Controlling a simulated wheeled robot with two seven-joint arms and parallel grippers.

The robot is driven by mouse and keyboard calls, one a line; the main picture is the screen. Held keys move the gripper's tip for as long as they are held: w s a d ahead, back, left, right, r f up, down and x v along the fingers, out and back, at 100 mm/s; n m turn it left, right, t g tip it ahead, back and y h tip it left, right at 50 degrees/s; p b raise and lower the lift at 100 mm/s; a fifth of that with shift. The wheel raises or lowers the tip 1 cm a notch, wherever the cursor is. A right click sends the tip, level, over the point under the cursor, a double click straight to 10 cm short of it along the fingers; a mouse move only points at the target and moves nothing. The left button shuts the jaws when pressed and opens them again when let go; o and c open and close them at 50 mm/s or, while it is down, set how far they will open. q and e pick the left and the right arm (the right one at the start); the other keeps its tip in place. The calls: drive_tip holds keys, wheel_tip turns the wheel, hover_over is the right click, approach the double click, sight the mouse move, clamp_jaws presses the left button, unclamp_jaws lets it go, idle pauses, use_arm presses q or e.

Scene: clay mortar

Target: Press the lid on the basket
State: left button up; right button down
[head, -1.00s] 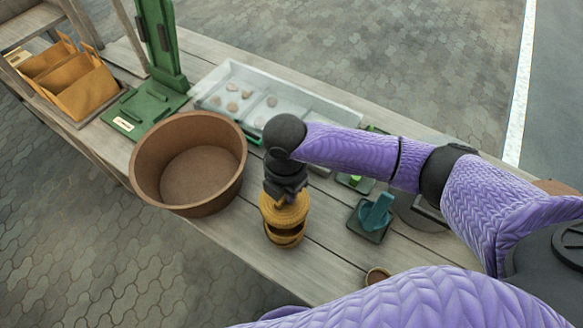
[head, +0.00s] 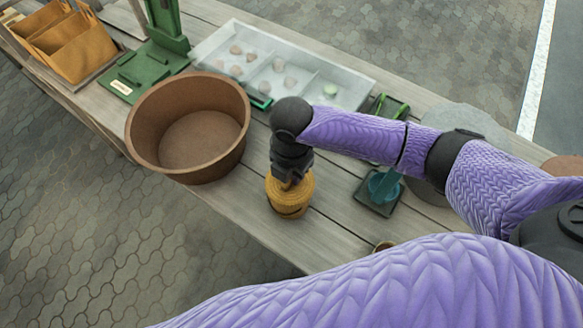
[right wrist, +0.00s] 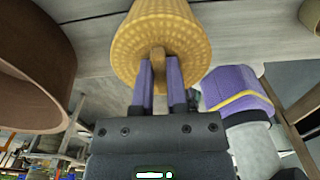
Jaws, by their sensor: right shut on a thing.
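The woven yellow lid (head: 296,186) sits over the small yellow basket (head: 292,211) near the table's front edge. A dark line shows between lid and basket at the front, so I cannot tell if the lid is fully seated. My right gripper (head: 291,178) points down at the lid from above. In the right wrist view, its two purple fingers (right wrist: 160,75) are shut on the lid's brown knob (right wrist: 158,55). The woven lid (right wrist: 160,30) fills the top middle there and hides most of the basket. My left gripper is not in view.
A large brown bowl (head: 236,140) stands close left of the basket. A clear sectioned tray (head: 300,85) with stones lies behind. A teal tool on a dark green base (head: 372,199) and a small brown cup (head: 383,246) are to the right.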

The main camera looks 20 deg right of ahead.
idle(0.3)
idle(0.6)
drive_tip(key=shift+p, duration=0.6)
drive_tip(key=shift+f, duration=0.35)
idle(0.3)
drive_tip(key=shift+f, duration=0.15)
idle(0.4)
drive_tip(key=shift+c, duration=0.4)
unclamp_jaws()
